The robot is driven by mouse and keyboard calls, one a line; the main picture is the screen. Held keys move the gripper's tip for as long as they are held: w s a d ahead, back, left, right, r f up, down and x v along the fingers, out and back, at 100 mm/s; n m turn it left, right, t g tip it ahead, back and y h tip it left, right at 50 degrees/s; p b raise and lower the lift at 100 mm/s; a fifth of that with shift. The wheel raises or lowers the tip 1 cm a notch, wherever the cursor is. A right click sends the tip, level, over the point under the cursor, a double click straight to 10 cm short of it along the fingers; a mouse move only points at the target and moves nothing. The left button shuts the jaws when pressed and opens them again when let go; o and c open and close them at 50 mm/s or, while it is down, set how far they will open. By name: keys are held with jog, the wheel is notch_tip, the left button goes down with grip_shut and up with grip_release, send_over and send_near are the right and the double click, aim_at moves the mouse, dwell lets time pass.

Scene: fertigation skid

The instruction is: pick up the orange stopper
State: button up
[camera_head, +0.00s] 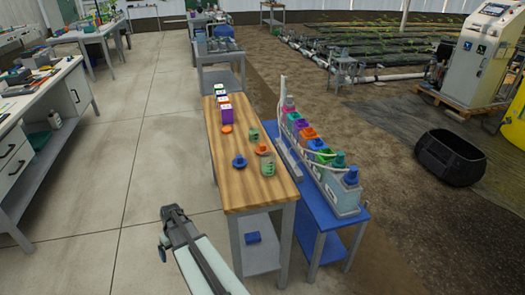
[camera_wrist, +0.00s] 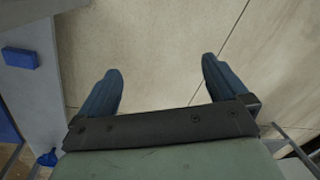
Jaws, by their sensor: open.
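Two orange pieces lie on the wooden tabletop in the head view. One orange piece (camera_head: 226,128) is a small flat-looking disc near the purple block. The other orange piece (camera_head: 262,149) looks like a disc with a raised knob, between two green ribbed pieces. I cannot tell for sure which is the orange stopper. My gripper (camera_head: 168,231) is open and empty, left of the table's near end and apart from both pieces. In the wrist view my gripper (camera_wrist: 161,66) has its two blue fingers spread over bare floor. No orange piece shows there.
A blue stopper-like piece (camera_head: 239,161) and green ribbed pieces (camera_head: 267,167) stand on the wooden table (camera_head: 250,196). A purple block (camera_head: 225,115) is farther back. A blue bench (camera_head: 314,219) with colourful-topped containers and white pipes adjoins on the right. The floor (camera_head: 140,180) at left is clear.

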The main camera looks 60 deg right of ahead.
jog(key=w+d+r+m+t+h, duration=0.1)
jog(key=w+d+r, duration=0.2)
jog(key=d+r, duration=0.5)
jog(key=w+d+r+t, duration=0.25)
jog(key=d+r, duration=0.35)
jog(key=d, duration=0.3)
notch_tip(320, 180, up, 22)
jog(key=m+h, duration=0.4)
jog(key=m, duration=0.1)
send_over(263, 145)
jog(key=s+a, duration=0.3)
jog(key=s, duration=0.1)
jog(key=shift+g, duration=0.35)
jog(key=x, duration=1.3)
jog(key=shift+w+a+f, duration=0.15)
jog(key=shift+w+a, duration=0.15)
jog(key=shift+w, duration=0.15)
jog(key=shift+c, duration=0.3)
jog(key=c, duration=1.1)
